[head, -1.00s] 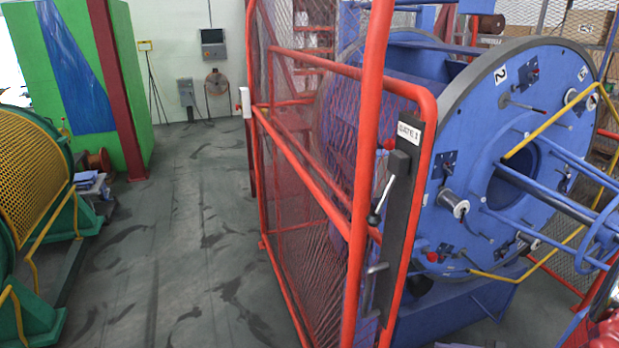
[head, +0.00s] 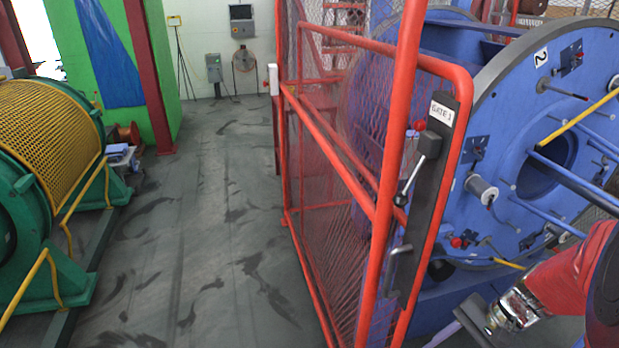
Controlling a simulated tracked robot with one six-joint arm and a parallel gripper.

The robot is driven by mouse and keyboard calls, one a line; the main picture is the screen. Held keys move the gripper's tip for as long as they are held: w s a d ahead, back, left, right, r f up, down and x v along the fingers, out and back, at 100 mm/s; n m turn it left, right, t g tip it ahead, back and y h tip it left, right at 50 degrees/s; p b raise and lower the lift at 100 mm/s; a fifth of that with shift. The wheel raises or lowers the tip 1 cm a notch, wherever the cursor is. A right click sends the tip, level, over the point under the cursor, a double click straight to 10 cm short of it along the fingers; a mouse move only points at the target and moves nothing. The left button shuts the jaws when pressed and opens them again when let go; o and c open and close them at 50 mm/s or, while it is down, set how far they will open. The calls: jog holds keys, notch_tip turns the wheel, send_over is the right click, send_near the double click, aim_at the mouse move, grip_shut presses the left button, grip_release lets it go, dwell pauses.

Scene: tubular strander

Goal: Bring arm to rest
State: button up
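My arm (head: 565,275) shows at the lower right in the head view, with red links and a metal wrist. At its end my gripper (head: 462,328) is partly in view near the bottom edge. It is too small and too cut off to tell if it is open or shut. It appears to the right of the red gate, in front of the blue strander disc (head: 500,150) in the picture. I cannot tell how far it is from either.
The red mesh gate (head: 335,150), labelled GATE 1, stands open along the aisle, with a lever handle (head: 412,180). A green machine with a yellow mesh guard (head: 50,135) stands at left. The grey floor (head: 215,220) between them is clear. Wall boxes (head: 242,25) hang at the back.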

jog(key=s+a+r+n+t+h, duration=0.2)
jog(key=a+r+n, duration=0.3)
jog(key=r, duration=0.4)
jog(key=s+a+r+n+t+h, duration=0.2)
jog(key=a+r+n+t+h, duration=0.1)
jog(key=a+r+n, duration=0.2)
notch_tip(320, 180, up, 4)
jog(key=a, duration=0.2)
jog(key=shift+s+a+r+n, duration=0.15)
jog(key=shift+s+a+n, duration=0.1)
jog(key=shift+a+n, duration=0.15)
